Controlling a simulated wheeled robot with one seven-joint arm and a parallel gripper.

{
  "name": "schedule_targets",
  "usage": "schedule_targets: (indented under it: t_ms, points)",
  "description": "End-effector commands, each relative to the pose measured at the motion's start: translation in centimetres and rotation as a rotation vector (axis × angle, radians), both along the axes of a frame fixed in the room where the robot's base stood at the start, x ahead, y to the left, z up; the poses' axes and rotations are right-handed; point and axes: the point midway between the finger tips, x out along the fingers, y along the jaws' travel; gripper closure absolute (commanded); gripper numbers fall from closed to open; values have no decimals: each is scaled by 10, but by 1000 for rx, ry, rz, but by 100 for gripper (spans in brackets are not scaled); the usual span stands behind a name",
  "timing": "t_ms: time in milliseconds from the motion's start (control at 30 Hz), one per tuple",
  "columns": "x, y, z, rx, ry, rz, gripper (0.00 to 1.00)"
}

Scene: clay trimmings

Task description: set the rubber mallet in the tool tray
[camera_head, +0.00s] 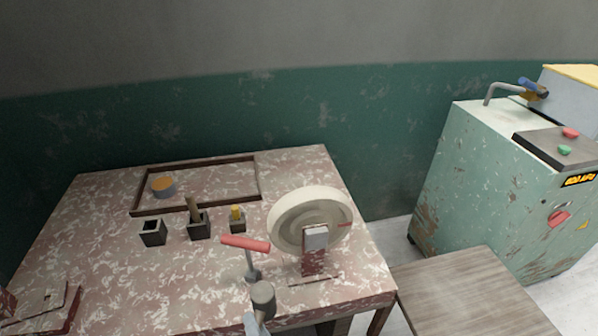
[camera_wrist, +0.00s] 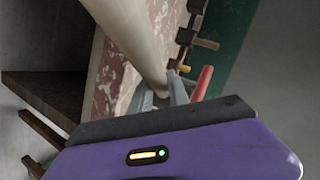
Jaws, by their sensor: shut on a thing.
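The tool tray (camera_head: 258,180) is a shallow dark-framed tray at the back of the mottled worktable (camera_head: 110,250). It holds a round grey tin with an orange top (camera_head: 163,186). My gripper (camera_wrist: 162,98) is shut on what looks like the rubber mallet. Its grey cylindrical head (camera_head: 263,294) shows at the table's front in the head view, apart from the tray. A thick cream shaft (camera_wrist: 135,35), seemingly its handle, runs from the fingers past the wrist camera. Where the fingers meet the mallet is unclear, and most of my gripper is outside the head view.
A large cream wheel (camera_head: 285,215) on a stand is right of the mallet head. A red-handled upright lever (camera_head: 240,242) stands just behind the head. The tray's middle and right are clear.

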Motion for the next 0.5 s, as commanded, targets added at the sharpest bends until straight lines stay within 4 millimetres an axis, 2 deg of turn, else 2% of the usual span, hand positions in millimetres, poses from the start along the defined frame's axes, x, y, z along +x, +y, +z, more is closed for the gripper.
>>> schedule_targets:
  t_ms: [33, 200, 400, 500]
  points:
    - [7, -29, -6, -1, 2, -43, 100]
    - [20, -114, -22, -1, 1, -171, 100]
    - [17, -209, -42, -1, 0, -328, 100]
    - [10, -247, -51, 0, 1, -397, 100]
